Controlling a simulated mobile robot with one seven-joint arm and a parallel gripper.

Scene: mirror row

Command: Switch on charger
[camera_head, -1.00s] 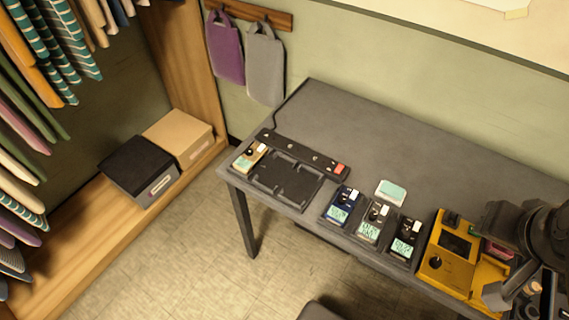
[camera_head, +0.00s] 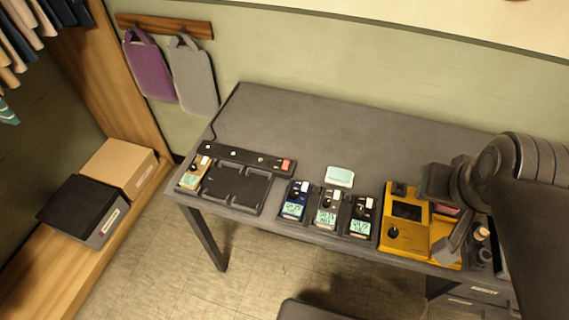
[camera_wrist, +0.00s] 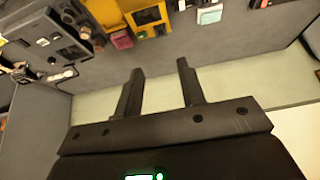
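The charger appears to be the dark tray (camera_head: 237,188) with empty bays at the left of the desk. A black strip (camera_head: 235,155) with several small knobs lies along its back edge. A red switch (camera_head: 286,165) is at the strip's right end; I cannot tell its position. A tan handheld device (camera_head: 194,173) stands at the tray's left end. My gripper (camera_wrist: 160,67) is open and empty in the wrist view, its two dark fingers apart. In the head view my arm is at the right, over the yellow station, well away from the switch.
Blue (camera_head: 293,200), grey (camera_head: 327,206) and black (camera_head: 361,216) devices line the desk's front edge. A teal-topped block (camera_head: 339,176) is behind them. The yellow station (camera_head: 405,220) is farther right. The desk's back half is clear. A dark seat (camera_head: 315,310) is in front.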

